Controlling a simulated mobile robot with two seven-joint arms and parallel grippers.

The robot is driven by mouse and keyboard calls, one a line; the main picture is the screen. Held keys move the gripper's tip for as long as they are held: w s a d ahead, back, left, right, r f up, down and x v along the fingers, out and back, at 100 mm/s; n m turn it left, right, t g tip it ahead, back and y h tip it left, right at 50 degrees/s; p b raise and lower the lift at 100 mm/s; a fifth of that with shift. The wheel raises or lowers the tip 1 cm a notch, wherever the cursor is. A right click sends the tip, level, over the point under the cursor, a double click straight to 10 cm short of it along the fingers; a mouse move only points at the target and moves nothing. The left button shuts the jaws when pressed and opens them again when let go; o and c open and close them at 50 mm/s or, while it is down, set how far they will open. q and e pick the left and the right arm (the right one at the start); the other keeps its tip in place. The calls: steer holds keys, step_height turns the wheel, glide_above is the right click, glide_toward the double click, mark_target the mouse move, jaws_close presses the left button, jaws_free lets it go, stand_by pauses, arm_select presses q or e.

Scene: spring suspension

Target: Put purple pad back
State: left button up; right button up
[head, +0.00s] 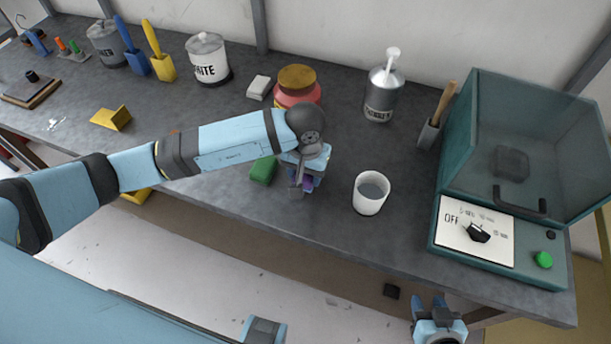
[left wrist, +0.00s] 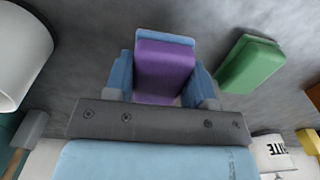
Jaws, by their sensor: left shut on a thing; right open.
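My left gripper (head: 305,184) is shut on the purple pad (left wrist: 163,68), with a blue finger on each side of it in the left wrist view. A light blue strip shows along the pad's far edge. In the head view only a bit of the purple pad (head: 308,182) shows under my wrist, near the table's front edge. I cannot tell whether it touches the table. A green pad (head: 263,170) lies just left of it and also shows in the left wrist view (left wrist: 250,62). My right gripper (head: 432,304) is open and empty, low in front of the table.
A white cup (head: 371,193) stands right of my left gripper. A red jar with a brown lid (head: 297,83), a white block (head: 259,87) and a pump bottle (head: 383,92) stand behind. A teal machine (head: 490,170) fills the right end. The grey table (head: 330,245) is clear in front.

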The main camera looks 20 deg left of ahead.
arm_select(q)
step_height(320, 180, down, 2)
steer(key=shift+f, duration=0.15)
steer(key=shift+f, duration=0.1)
steer(key=shift+f, duration=0.1)
steer(key=o, duration=0.8)
steer(key=shift+r, duration=0.2)
step_height(320, 180, up, 12)
steer(key=shift+b, duration=0.85)
